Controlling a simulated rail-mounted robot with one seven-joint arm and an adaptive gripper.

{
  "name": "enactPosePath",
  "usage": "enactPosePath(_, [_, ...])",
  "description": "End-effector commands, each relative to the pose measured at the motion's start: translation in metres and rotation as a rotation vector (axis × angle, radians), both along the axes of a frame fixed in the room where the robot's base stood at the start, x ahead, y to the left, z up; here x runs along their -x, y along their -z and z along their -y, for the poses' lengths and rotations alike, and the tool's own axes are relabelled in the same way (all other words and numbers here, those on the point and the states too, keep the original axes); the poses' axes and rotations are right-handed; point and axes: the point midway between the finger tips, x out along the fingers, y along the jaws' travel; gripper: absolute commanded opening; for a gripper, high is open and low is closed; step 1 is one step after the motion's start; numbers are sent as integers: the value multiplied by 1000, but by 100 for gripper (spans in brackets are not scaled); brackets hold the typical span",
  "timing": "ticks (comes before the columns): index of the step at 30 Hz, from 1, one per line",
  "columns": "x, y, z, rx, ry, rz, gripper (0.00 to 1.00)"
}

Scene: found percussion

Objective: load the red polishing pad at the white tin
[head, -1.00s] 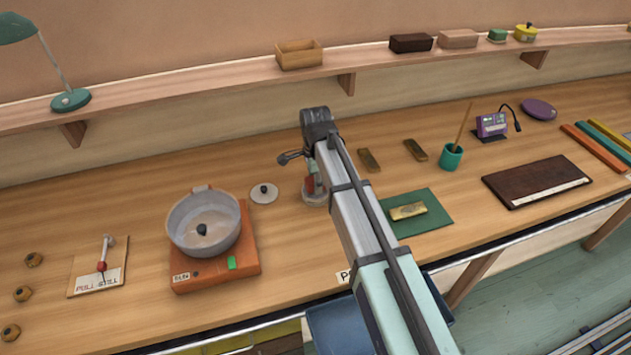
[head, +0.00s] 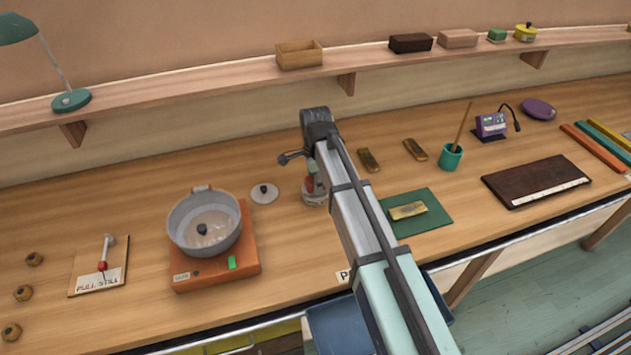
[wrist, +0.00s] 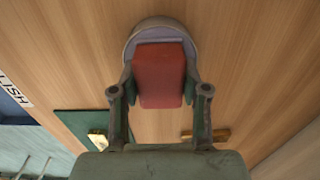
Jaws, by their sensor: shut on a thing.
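The red polishing pad (wrist: 160,76) is a red block held between the two fingers of my gripper (wrist: 160,92) in the wrist view. The white tin (wrist: 160,24) is round with a pale lilac inside, and the pad covers much of its opening there. In the head view the tin (head: 315,198) stands on the bench, partly hidden by my arm. A bit of the red pad (head: 309,184) shows at its mouth. I cannot tell whether the pad touches the tin's contents.
A round lid (head: 264,193) lies left of the tin. A grey pan (head: 205,232) sits on an orange base (head: 246,258) further left. Two brass-coloured blocks (head: 368,160) (head: 415,150) lie behind right. A gold block (head: 407,211) rests on a green mat (head: 432,222).

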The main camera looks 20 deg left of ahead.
Motion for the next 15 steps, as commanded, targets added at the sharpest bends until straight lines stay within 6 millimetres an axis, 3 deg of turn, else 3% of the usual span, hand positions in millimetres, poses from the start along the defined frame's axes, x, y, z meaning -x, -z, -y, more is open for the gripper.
enactPosePath(7, [1, -2, 1, 2, 0, -2, 17])
enactPosePath(15, [0, -22, 0, 1, 0, -1, 17])
